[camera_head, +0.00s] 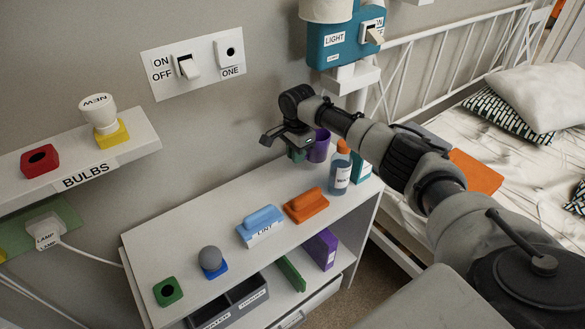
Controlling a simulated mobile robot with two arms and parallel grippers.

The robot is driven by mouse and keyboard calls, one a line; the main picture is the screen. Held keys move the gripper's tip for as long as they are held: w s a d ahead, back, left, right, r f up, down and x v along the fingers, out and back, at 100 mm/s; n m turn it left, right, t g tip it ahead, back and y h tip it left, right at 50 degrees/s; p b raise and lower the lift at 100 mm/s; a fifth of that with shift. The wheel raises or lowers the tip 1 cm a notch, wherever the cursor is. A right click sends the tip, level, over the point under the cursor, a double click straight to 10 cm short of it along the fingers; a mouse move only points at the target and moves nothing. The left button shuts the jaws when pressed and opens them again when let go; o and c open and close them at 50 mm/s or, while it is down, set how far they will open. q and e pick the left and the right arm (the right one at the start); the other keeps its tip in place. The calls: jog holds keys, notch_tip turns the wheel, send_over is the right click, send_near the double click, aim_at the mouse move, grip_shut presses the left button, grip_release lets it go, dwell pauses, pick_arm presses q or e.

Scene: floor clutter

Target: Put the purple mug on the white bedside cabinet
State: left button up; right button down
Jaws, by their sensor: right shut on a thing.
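The purple mug (319,147) shows at the far right back of the white bedside cabinet's top (205,232), partly behind my right arm. My right gripper (295,147) reaches over from the right and is shut on the mug at its left side. The mug looks upright. I cannot tell whether its base touches the cabinet top. A small dark green patch shows just under the gripper, and what it is cannot be made out. My left gripper is out of view.
On the cabinet top stand a blue bottle with an orange cap (340,170), an orange brush-like block (306,205), a blue box (260,226), a grey knob on blue (211,262) and a green block (168,291). The bed (450,140) is at right. Bare top remains at back left.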

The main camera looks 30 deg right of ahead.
jog(key=shift+f, duration=1.85)
jog(key=shift+f, duration=0.1)
jog(key=c, duration=1.2)
grip_release()
jog(key=shift+o, duration=0.2)
notch_tip(320, 180, up, 12)
jog(key=shift+d+r+p, duration=0.1)
jog(key=shift+r+p, duration=0.05)
jog(key=shift+p, duration=0.15)
jog(key=shift+s, duration=0.1)
